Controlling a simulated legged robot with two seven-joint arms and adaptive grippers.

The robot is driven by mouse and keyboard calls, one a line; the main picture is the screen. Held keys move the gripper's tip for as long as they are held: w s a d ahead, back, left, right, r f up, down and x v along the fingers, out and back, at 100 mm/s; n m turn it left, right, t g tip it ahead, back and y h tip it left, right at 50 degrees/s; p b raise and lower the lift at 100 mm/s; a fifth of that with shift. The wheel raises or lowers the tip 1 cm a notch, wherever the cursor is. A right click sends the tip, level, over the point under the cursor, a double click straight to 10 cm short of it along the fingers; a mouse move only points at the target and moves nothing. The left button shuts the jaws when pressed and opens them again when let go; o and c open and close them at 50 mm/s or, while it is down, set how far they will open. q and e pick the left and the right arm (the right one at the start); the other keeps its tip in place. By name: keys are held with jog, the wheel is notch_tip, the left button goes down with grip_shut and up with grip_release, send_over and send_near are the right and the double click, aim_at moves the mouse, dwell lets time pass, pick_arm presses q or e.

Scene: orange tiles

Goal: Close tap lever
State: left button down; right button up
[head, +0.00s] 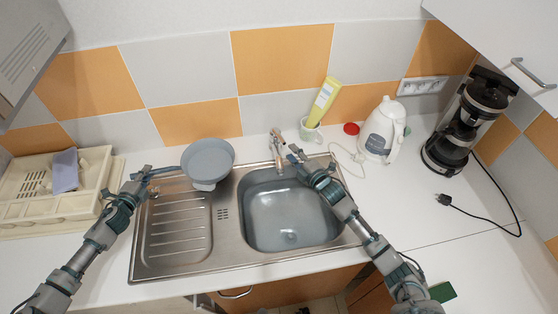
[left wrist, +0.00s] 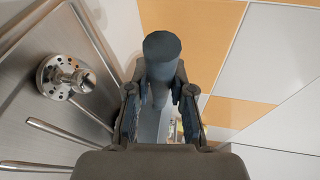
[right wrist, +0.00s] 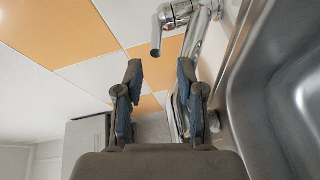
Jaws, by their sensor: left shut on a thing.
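The chrome tap (head: 277,146) stands at the back edge of the sink, and its lever (head: 275,132) is at the top. Its exact lever angle is hard to tell. My right gripper (head: 297,155) is just to the right of the tap, above the back of the basin. In the right wrist view the right gripper (right wrist: 160,85) is open and empty, with the tap (right wrist: 178,14) beyond its fingertips. My left gripper (head: 146,173) is shut on the handle of a grey-blue pan (head: 208,158), held over the drainboard. The handle (left wrist: 161,58) fills the jaws in the left wrist view.
The steel sink (head: 290,215) has a drainboard on its left. Behind it stand a cup (head: 311,132) with a yellow bottle (head: 323,100), a red lid (head: 351,128) and a white kettle (head: 380,132). A coffee maker (head: 468,125) is at right, a beige dish rack (head: 40,195) at left.

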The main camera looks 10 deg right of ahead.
jog(key=v, duration=0.6)
dwell(0.3)
